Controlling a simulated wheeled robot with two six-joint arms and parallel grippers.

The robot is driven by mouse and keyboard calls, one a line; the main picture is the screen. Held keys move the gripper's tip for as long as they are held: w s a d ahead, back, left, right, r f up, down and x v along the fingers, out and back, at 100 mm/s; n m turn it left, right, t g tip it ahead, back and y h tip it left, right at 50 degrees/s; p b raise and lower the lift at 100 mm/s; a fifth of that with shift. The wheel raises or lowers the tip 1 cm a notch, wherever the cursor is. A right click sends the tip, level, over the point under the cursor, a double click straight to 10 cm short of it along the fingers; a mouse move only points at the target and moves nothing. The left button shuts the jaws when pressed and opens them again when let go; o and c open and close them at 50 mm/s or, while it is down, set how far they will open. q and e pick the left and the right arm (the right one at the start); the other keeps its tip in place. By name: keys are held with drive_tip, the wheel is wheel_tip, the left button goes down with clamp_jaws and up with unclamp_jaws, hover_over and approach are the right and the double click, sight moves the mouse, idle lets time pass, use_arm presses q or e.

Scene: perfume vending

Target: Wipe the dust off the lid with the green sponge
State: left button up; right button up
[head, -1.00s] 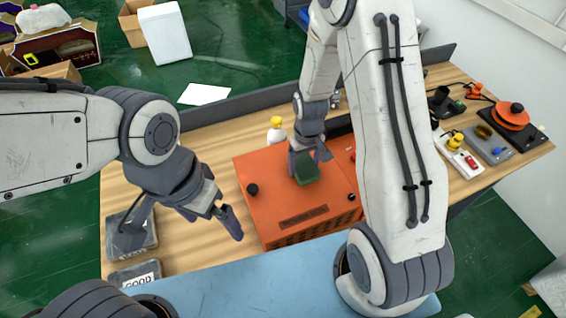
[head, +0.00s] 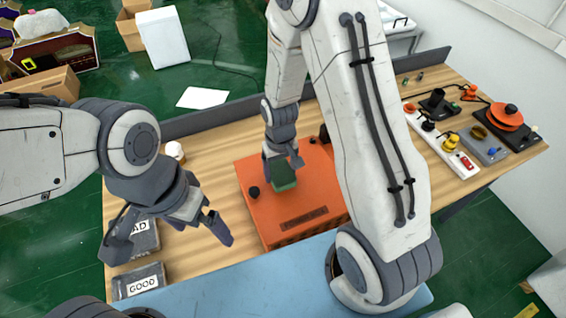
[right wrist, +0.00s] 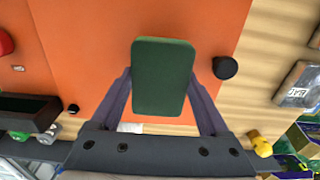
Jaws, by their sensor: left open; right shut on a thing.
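The orange lid (head: 316,190) lies on the table in the head view, with black knobs and a dark label on top. The green sponge (head: 284,182) is over the lid's left part; I cannot tell whether it touches the surface. My right gripper (head: 283,162) is shut on the sponge from above. In the right wrist view the sponge (right wrist: 163,78) sits between the two fingers, over the orange surface (right wrist: 95,50). My left gripper (head: 190,232) is open and empty, left of the lid. I cannot make out dust on the lid.
A tray marked GOOD (head: 140,281) and one marked BAD (head: 145,237) stand at the table's left. A power strip (head: 445,150) and an orange-topped device (head: 505,118) are at the right. A blue surface (head: 250,280) lies in front.

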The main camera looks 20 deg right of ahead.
drive_tip(key=shift+s+r+p, duration=0.1)
drive_tip(key=shift+r+p, duration=2.05)
drive_tip(key=shift+r, duration=0.7)
